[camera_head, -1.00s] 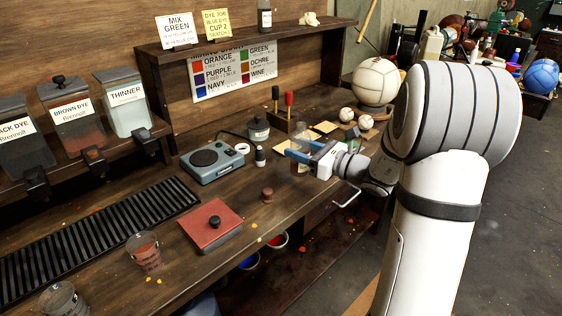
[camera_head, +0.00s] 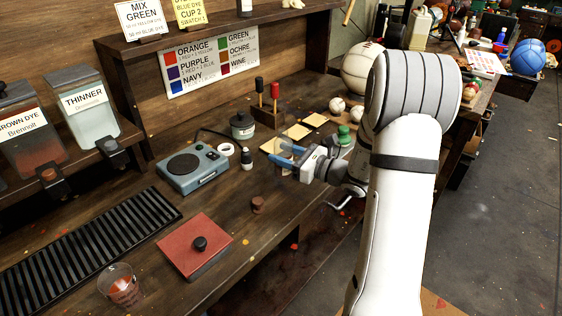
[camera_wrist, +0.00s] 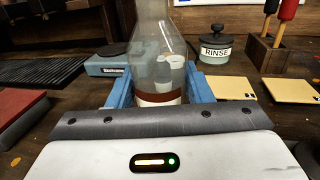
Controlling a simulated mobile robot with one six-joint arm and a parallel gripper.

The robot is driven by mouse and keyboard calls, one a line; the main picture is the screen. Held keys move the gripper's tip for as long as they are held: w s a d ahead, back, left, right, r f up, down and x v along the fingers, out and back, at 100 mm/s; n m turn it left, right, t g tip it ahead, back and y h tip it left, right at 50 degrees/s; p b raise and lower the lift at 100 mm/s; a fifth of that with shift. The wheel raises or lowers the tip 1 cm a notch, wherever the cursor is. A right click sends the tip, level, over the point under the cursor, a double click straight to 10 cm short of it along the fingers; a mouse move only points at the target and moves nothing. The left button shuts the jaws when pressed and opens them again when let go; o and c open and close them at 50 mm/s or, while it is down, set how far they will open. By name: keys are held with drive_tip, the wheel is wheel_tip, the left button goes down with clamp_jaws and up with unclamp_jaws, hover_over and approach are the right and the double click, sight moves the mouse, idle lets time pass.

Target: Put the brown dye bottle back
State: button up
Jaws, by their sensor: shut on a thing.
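My gripper (camera_wrist: 157,95) is shut on a clear glass bottle (camera_wrist: 152,42) with a little red-brown liquid and a pale label low down. The bottle stands upright between the blue fingers; its top is cut off by the frame. I take it for the brown dye bottle. In the head view my gripper (camera_head: 285,154) is over the bench's right part, near the yellow swatch cards; the bottle is hard to make out there. A small brown stopper (camera_head: 258,204) stands on the bench in front of the grey scale (camera_head: 193,169).
A raised shelf (camera_head: 190,32) runs behind.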

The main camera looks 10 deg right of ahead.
drive_tip(key=shift+f, duration=1.1)
drive_tip(key=shift+f, duration=0.25)
drive_tip(key=o, duration=1.1)
drive_tip(key=shift+r, duration=0.1)
